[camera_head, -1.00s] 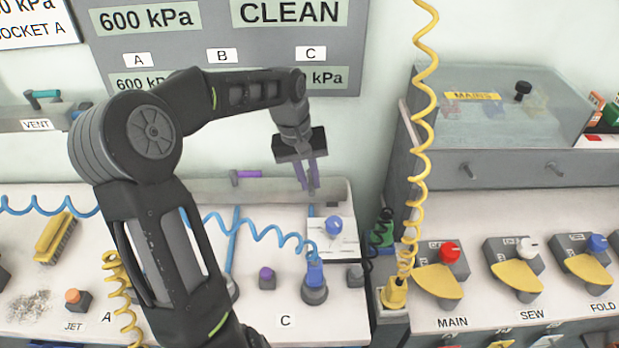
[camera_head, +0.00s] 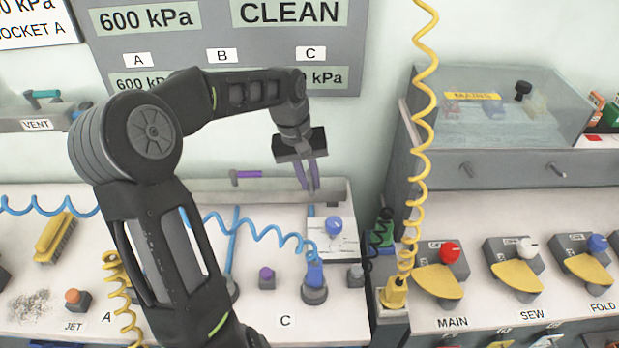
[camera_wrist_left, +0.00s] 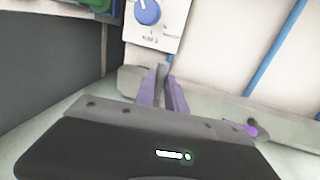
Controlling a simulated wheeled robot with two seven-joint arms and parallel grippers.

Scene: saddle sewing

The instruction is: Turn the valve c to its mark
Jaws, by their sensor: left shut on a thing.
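My left gripper (camera_head: 307,187) reaches down to the grey pipe along the back of the bench, below the C label (camera_head: 310,53) on the wall panel. It also shows in the left wrist view (camera_wrist_left: 162,85), with its fingers close together around a narrow grey piece. I take this to be the handle of valve c, but the fingers hide most of it. I cannot tell its angle or see its mark. My right gripper is not in view.
A purple-handled valve (camera_head: 245,176) sits on the pipe to the left. A white plate with a blue knob (camera_head: 333,226) stands just below the gripper. A coiled blue hose (camera_head: 265,238) crosses the bench, and a coiled yellow hose (camera_head: 424,120) hangs to the right.

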